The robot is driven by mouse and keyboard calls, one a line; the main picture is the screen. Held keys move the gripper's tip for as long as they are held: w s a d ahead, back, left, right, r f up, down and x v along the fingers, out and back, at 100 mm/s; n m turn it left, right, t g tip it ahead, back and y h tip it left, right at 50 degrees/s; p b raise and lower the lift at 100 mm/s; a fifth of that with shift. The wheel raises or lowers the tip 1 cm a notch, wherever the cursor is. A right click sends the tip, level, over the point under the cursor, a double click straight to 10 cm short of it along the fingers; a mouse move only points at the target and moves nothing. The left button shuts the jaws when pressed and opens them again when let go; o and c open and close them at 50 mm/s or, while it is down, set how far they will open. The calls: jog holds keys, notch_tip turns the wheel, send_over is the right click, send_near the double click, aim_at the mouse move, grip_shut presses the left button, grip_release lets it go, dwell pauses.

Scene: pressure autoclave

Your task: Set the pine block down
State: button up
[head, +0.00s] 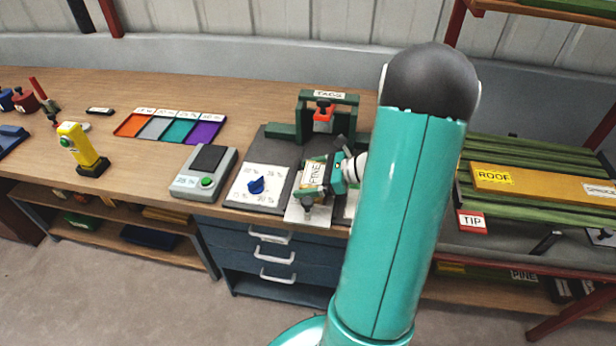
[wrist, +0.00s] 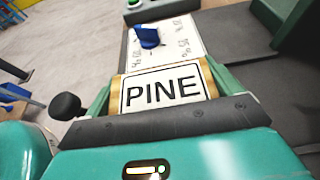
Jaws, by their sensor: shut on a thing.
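The pine block (head: 314,172) has a white PINE label and wood-coloured edges. It also shows in the wrist view (wrist: 162,88), between the two green fingers of my gripper (wrist: 160,92). My gripper (head: 322,183) is shut on the block, over the front of the bench beside the dial plate. I cannot tell whether the block's underside touches anything. My arm hides the bench to the right of it.
A white dial plate with a blue knob (head: 257,186) lies left of the block. A green TAGS frame (head: 327,97) stands behind. A grey meter (head: 202,170) and coloured tray (head: 170,127) are further left. Green boards and a ROOF plank (head: 540,184) lie right.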

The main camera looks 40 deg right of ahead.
jog(key=shift+f, duration=0.2)
jog(key=o, duration=0.8)
jog(key=shift+r, duration=0.2)
jog(key=shift+s+d+r, duration=0.15)
jog(key=shift+s+d, duration=0.05)
jog(key=shift+s, duration=0.05)
jog(key=v, duration=1.1)
jog(key=shift+s, duration=0.15)
